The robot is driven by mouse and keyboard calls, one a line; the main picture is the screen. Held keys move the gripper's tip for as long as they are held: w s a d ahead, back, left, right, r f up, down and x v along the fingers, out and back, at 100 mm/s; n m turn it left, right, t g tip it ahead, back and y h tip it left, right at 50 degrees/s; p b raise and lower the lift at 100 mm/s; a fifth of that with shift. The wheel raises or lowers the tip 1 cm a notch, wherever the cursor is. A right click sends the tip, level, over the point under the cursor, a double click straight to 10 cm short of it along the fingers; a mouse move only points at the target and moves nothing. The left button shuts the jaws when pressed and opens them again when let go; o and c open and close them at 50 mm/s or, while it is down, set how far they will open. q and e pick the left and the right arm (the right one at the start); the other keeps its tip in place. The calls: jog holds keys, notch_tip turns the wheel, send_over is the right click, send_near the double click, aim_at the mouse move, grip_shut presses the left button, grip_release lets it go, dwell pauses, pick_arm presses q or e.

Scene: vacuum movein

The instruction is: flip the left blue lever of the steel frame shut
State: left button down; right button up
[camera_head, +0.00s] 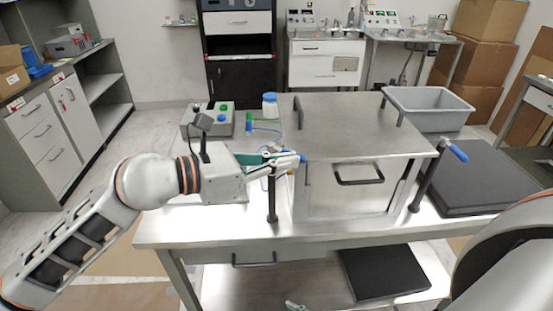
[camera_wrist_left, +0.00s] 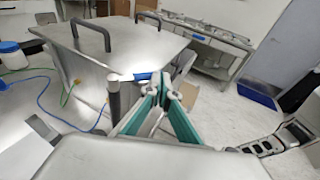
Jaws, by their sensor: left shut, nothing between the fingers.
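The steel frame (camera_head: 345,125) is a box-like metal housing on the table, with a flat top and a black front handle. Its left blue lever (camera_head: 303,156) sits by a black post (camera_head: 272,200) at the front left corner, mostly hidden by my left gripper (camera_head: 298,158). In the left wrist view the left blue lever (camera_wrist_left: 143,76) lies level, just beyond the fingertips. My left gripper (camera_wrist_left: 168,82) is shut and empty, close at the lever; contact is unclear. The right blue lever (camera_head: 458,151) sticks out from its own post. My right gripper (camera_head: 294,305) barely shows at the bottom edge.
A grey control box (camera_head: 207,120) and a white jar with a blue lid (camera_head: 270,105) stand behind my left gripper. A grey bin (camera_head: 430,108) and black slab (camera_head: 470,180) are at the right. The table's front strip (camera_head: 330,232) is clear.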

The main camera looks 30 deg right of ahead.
pick_arm(q)
jog(key=shift+d, duration=0.4)
pick_arm(e)
jog(key=shift+f, duration=0.1)
jog(key=shift+s, duration=0.1)
dwell(0.4)
